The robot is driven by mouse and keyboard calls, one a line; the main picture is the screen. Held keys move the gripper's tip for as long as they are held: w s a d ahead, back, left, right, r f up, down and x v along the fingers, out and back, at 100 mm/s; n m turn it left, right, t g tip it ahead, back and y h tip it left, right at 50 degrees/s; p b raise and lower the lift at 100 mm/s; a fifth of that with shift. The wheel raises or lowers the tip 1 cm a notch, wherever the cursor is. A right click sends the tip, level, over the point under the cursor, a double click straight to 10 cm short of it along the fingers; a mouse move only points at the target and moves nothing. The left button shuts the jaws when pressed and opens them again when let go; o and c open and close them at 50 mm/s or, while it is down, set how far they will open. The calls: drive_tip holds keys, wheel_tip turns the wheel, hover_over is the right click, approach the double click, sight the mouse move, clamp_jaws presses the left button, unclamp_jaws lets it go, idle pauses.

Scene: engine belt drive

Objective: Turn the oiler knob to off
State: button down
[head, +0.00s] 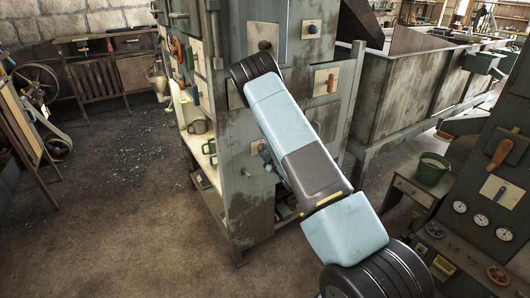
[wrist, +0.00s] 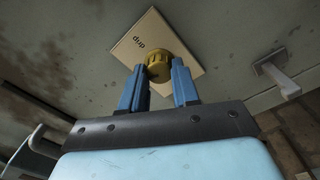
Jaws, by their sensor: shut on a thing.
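In the wrist view a yellow ribbed knob (wrist: 158,68) sits on a cream plate (wrist: 185,60), with a short dark word on the plate that seems to read "drip" upside down. The blue fingers of my gripper (wrist: 159,80) stand on either side of the knob and are closed on it. A small dark mark shows on the knob; which setting it points to I cannot tell.
A pale metal handle (wrist: 277,75) sticks out right of the plate in the wrist view. In the head view, a plate with a blue knob (head: 312,29) and one with a brown lever (head: 326,82) are on the cabinet. Open floor (head: 120,200) lies to the left.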

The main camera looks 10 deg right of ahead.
drive_tip(key=shift+a+f+n, duration=0.1)
drive_tip(key=shift+f+n, duration=0.05)
drive_tip(key=shift+n, duration=1.45)
drive_tip(key=shift+s+f, duration=0.1)
drive_tip(key=c, duration=1.2)
unclamp_jaws()
drive_tip(key=o, duration=0.4)
drive_tip(key=v, duration=1.3)
drive_tip(key=shift+s+d, duration=0.25)
drive_tip(key=shift+s, duration=0.05)
